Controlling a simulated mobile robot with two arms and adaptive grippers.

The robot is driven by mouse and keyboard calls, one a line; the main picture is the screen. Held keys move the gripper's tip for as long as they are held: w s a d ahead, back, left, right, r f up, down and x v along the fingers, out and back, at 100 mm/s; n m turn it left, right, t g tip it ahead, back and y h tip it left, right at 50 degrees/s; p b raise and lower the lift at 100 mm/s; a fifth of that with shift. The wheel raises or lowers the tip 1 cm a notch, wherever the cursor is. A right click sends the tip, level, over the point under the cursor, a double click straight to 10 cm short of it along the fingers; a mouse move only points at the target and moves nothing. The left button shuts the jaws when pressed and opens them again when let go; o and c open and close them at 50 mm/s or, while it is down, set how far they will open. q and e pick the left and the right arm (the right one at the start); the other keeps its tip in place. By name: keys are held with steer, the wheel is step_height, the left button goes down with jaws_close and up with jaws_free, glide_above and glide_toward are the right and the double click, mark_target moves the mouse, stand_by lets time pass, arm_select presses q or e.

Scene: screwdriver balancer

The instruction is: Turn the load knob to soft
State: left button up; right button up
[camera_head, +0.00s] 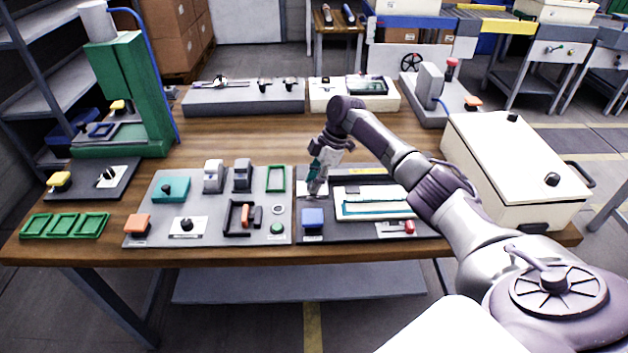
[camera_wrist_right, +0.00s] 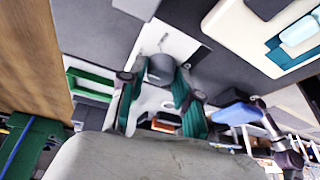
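The load knob (camera_wrist_right: 160,68) is a short dark grey cylinder on a white plate (camera_wrist_right: 178,42) with a small mark on it. In the head view the white plate (camera_head: 306,188) lies at the left of the dark panel, and my gripper mostly hides the knob. My right gripper (camera_head: 316,186) points down onto it. In the right wrist view the teal fingers of this gripper (camera_wrist_right: 160,82) stand on both sides of the knob and appear to touch it. The soft marking is too small to read. My left gripper is not in view.
A blue block (camera_head: 313,218) sits just in front of the gripper. A cream tray (camera_head: 345,208) and a red-handled switch (camera_head: 408,227) are to its right. The grey panel (camera_head: 150,207) with several fixtures lies left. A large cream box (camera_head: 500,165) stands at the right.

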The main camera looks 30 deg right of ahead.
steer(key=o, duration=0.3)
steer(key=v, duration=1.2)
